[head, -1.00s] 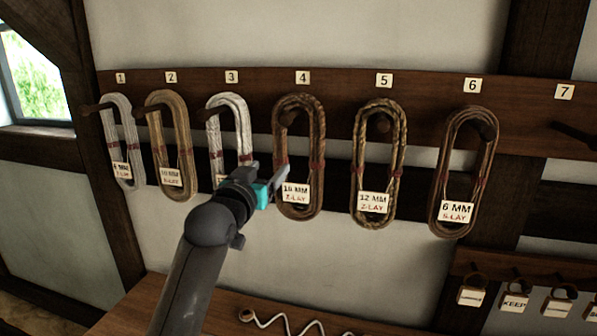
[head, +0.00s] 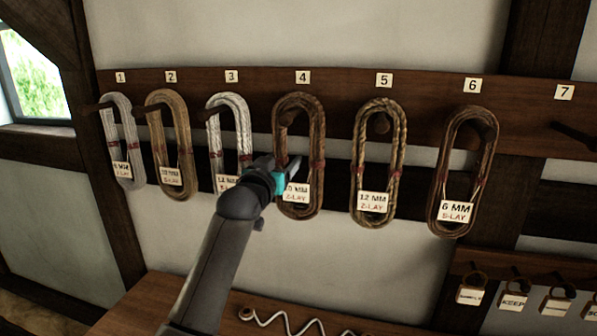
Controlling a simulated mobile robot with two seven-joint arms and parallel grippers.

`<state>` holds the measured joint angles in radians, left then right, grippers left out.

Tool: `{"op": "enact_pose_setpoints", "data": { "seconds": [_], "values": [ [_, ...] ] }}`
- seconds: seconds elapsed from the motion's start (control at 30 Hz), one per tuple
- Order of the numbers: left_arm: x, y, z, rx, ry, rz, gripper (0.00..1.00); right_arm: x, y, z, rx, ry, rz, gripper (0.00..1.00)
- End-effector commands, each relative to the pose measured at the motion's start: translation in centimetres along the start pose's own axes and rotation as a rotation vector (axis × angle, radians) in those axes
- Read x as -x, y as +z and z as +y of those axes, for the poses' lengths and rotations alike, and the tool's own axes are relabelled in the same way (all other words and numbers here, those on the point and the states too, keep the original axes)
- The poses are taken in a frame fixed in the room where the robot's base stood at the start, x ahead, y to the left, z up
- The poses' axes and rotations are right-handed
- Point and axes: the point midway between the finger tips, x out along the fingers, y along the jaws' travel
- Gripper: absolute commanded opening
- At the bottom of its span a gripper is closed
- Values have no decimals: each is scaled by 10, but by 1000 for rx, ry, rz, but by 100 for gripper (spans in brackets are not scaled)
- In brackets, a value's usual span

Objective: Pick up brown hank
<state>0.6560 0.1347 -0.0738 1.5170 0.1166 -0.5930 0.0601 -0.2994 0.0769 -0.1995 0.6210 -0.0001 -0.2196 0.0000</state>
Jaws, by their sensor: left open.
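Several rope hanks hang on pegs along a dark wooden rail. Brown hanks hang under number 4 (head: 317,130) and number 6 (head: 444,180); a yellowish-brown one hangs under number 5 (head: 401,140) and a tan one under number 2 (head: 183,130). My left gripper (head: 291,172) is open in front of the lower left part of the number 4 hank. Its fingers cover part of that hank and its label. I cannot tell whether they touch the rope. My right gripper is out of view.
White hanks hang under number 1 (head: 113,132) and number 3 (head: 243,125). The peg under number 7 (head: 573,135) is bare. A wooden bench (head: 150,300) with a white zigzag cord (head: 290,325) lies below. Small tags (head: 514,305) hang at lower right.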

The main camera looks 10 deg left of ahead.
Motion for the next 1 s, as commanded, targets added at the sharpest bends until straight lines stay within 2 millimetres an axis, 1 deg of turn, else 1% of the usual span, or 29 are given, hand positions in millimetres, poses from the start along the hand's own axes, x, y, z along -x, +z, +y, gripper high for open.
{"op": "enact_pose_setpoints", "data": {
  "seconds": [0.2, 0.8, 0.83, 1.0],
  "values": [
    [0, 0, 0, 0, 1, 1, 70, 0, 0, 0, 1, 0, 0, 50],
    [0, 0, 0, 1, 0, 0, 2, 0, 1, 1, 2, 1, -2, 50],
    [0, 0, 0, 1, 0, 0, 0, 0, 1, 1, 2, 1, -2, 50],
    [0, 0, 0, 0, 0, 0, 0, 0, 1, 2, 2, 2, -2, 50]
  ]
}}
